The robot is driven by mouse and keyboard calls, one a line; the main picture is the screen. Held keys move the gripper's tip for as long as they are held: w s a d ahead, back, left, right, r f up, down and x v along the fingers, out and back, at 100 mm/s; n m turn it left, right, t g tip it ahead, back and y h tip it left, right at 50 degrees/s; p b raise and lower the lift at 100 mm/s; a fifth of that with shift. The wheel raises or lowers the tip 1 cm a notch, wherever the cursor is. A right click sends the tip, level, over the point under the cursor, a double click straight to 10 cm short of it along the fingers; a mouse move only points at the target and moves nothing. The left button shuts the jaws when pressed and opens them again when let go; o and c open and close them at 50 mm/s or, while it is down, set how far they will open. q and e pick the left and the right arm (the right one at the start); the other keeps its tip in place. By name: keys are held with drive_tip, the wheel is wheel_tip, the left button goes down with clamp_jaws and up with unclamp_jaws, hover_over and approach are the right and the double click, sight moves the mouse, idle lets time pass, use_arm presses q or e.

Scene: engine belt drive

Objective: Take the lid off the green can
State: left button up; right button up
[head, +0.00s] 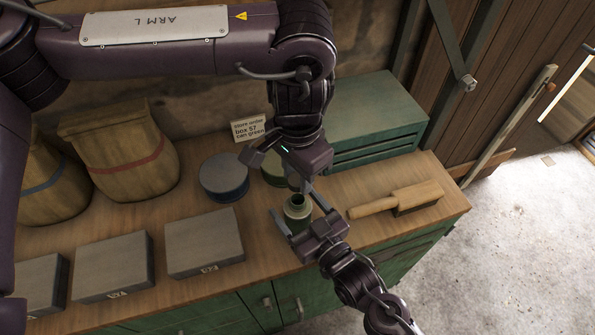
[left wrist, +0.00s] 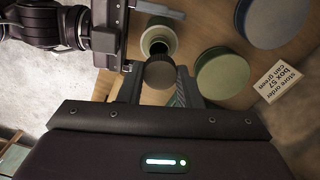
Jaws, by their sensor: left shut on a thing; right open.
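The small green can (head: 297,209) stands upright near the front of the bench. Its dark open mouth shows in the left wrist view, in the can's pale rim (left wrist: 145,43). My left gripper (head: 297,183) is just above and behind the can. In the left wrist view, its fingers are shut on a dark round lid (left wrist: 160,75), held clear of the mouth. In the head view the lid is hidden by the gripper. My right gripper (head: 303,213) is open, with one finger on each side of the can. I cannot tell whether they touch it.
A wide blue tin (head: 223,173) and a wide green tin (head: 272,174) stand behind, by a note card (head: 248,128). A brush (head: 395,200) lies right. Grey boxes (head: 204,243) line the front left; sacks (head: 120,148) stand behind. A green chest (head: 375,115) is at the back.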

use_arm(q)
drive_tip(key=shift+f, duration=0.2)
use_arm(e)
drive_tip(key=shift+s+d+f, duration=0.15)
drive_tip(key=shift+s+d, duration=0.1)
drive_tip(key=shift+s, duration=0.2)
use_arm(q)
wheel_tip(320, 180, down, 2)
drive_tip(key=shift+f+b, duration=0.1)
drive_tip(key=shift+b, duration=1.15)
use_arm(e)
drive_tip(key=v, duration=1.1)
